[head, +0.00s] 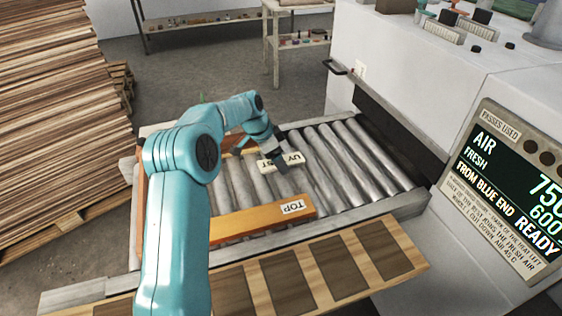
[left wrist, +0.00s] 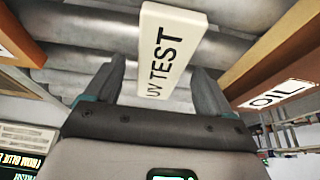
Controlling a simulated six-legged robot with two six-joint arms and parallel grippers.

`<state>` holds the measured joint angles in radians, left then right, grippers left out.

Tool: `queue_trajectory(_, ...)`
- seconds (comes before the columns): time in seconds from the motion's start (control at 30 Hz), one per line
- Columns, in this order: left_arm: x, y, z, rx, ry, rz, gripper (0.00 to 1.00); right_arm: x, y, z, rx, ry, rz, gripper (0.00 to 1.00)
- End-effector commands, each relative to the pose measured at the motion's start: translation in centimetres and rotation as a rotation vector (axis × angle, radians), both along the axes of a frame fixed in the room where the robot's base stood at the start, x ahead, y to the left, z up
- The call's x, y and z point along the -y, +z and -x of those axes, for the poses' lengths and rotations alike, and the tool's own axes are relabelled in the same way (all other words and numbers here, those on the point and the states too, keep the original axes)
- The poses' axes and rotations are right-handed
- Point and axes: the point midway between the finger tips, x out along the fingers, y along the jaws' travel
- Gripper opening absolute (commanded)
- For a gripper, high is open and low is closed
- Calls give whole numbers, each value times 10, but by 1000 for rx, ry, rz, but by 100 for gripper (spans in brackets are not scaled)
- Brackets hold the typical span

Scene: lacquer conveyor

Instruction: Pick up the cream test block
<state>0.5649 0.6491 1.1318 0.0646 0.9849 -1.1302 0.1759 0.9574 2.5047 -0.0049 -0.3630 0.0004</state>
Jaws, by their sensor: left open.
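The cream test block, lettered UV TEST, lies on the metal rollers in the head view (head: 292,164), partly covered by my gripper. In the left wrist view the block (left wrist: 172,40) lies lengthwise between my two fingers, with a gap on each side. My left gripper (head: 280,158) is right over the block, reaching down from above. Its jaws (left wrist: 160,78) are open and straddle the block's near end in the wrist view. Whether the fingertips reach down beside the block is hard to tell. My right gripper is in neither view.
An orange board labelled TOP (head: 262,218) lies on the rollers in front. A board labelled OIL (left wrist: 272,55) is right of the block in the wrist view. A wooden strip with dark squares (head: 335,262) runs along the front. A machine with a screen (head: 510,195) stands at right.

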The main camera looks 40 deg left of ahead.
Motion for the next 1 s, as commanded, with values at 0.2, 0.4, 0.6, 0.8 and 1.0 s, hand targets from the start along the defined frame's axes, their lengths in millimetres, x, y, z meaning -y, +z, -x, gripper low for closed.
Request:
queue_trajectory(0.2,0,-1,0,1,0,0,83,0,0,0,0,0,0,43)
queue_trajectory(0.4,0,-1,0,0,1,0,22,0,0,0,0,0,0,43)
queue_trajectory(0.6,0,0,0,1,0,0,17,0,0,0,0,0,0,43)
queue_trajectory(0.8,0,17,-1,5,1,-2,17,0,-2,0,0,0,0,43)
queue_trajectory(1.0,0,63,-1,6,0,-3,17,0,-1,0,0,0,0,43)
